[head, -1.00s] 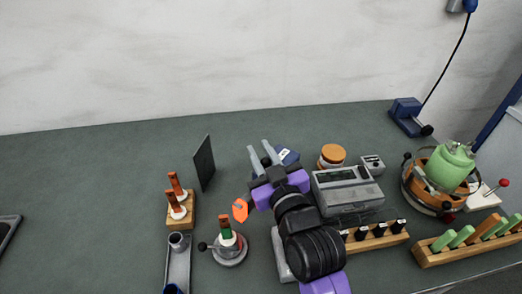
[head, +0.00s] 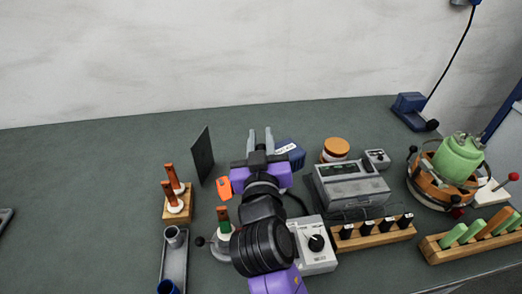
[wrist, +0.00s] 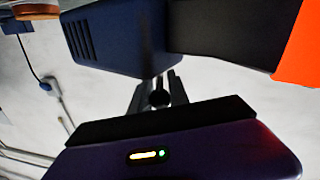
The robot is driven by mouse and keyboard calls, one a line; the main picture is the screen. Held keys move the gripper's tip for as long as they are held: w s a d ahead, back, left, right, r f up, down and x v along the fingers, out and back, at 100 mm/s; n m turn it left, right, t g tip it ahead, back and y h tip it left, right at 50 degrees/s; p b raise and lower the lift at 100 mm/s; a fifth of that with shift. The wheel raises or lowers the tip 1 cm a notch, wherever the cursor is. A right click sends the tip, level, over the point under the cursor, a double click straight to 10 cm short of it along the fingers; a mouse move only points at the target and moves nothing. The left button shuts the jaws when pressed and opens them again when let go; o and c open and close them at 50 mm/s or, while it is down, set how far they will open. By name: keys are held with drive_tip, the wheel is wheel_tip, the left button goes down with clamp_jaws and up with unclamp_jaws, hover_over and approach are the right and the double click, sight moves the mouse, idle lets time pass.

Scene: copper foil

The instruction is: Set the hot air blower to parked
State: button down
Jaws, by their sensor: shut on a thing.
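The hot air blower looks like a blue body (head: 291,154) with a white label, a dark middle part and an orange end (head: 223,187). My gripper (head: 261,137) crosses its middle, with the blue body to the right and the orange end to the left. In the wrist view the vented blue body (wrist: 112,38), black section (wrist: 225,30) and orange end (wrist: 303,50) lie across my gripper (wrist: 159,93). My gripper is shut on the blower. My wrist hides its middle in the head view. I cannot tell which thing is its parking place.
A dark upright panel (head: 202,157) and a wooden block with orange-brown pegs (head: 178,205) stand left. A grey box with a black knob (head: 312,248), a grey instrument (head: 350,186) and a jar (head: 335,149) stand right. The back middle of the bench is clear.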

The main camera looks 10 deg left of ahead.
drive_tip(key=shift+d+f+h, duration=0.1)
drive_tip(key=shift+f+h, duration=0.1)
drive_tip(key=shift+h, duration=0.3)
drive_tip(key=c, duration=1.3)
unclamp_jaws()
drive_tip(key=shift+r, duration=0.15)
drive_tip(key=shift+o, duration=0.2)
drive_tip(key=s+b, duration=0.1)
drive_tip(key=s, duration=0.6)
drive_tip(key=shift+s+d, duration=0.35)
drive_tip(key=shift+s, duration=0.05)
